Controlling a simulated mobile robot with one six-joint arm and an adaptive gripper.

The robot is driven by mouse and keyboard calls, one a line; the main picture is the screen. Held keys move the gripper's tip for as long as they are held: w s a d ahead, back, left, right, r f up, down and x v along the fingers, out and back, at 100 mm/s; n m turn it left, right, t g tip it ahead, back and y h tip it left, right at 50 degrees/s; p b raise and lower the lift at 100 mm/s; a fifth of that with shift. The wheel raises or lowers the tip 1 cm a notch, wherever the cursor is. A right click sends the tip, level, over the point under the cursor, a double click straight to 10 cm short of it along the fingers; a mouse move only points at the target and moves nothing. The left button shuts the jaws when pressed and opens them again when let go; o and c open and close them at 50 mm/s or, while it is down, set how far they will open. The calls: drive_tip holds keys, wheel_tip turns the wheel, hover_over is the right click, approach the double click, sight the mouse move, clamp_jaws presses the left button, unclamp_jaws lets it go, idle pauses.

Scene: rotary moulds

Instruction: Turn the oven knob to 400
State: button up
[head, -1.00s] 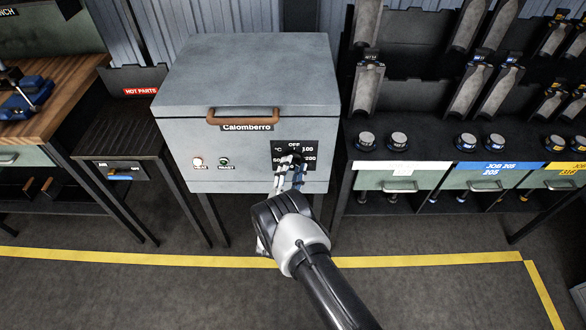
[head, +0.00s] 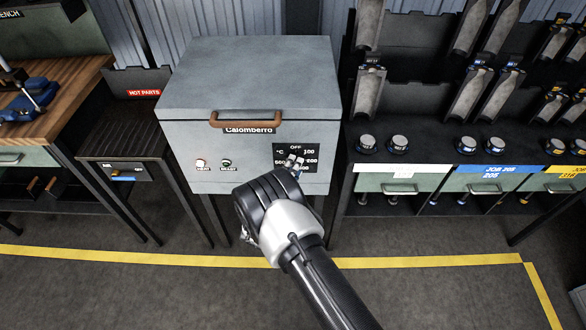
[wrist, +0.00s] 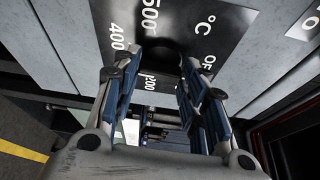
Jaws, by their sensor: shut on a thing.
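The grey oven (head: 245,75) stands ahead, with a black dial panel (head: 279,162) at the lower right of its front. In the head view OFF is at the panel's top, 100 and 200 at right and 500 at left. My gripper (head: 298,160) is at the panel, its hand covering part of the lower front. In the wrist view my gripper (wrist: 160,75) has its two fingers on either side of the dark oven knob (wrist: 166,48), shut on it. The panel appears turned there, with 400 and 500 at upper left. The knob's pointer cannot be made out.
A wooden-handled lid bar (head: 245,119) and two small controls (head: 213,163) are on the oven front. A dark rack with moulds (head: 440,95) stands at right, a hot-parts stand (head: 120,115) at left. The floor in front is open.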

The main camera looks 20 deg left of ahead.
drive_tip(key=shift+r+m+g, duration=0.1)
drive_tip(key=shift+m+g, duration=0.4)
drive_tip(key=shift+m, duration=0.7)
drive_tip(key=o, duration=1.1)
drive_tip(key=shift+c, duration=0.2)
drive_tip(key=s+a+r, duration=0.1)
drive_tip(key=s, duration=1)
drive_tip(key=shift+s+r, duration=0.3)
drive_tip(key=shift+s, duration=0.1)
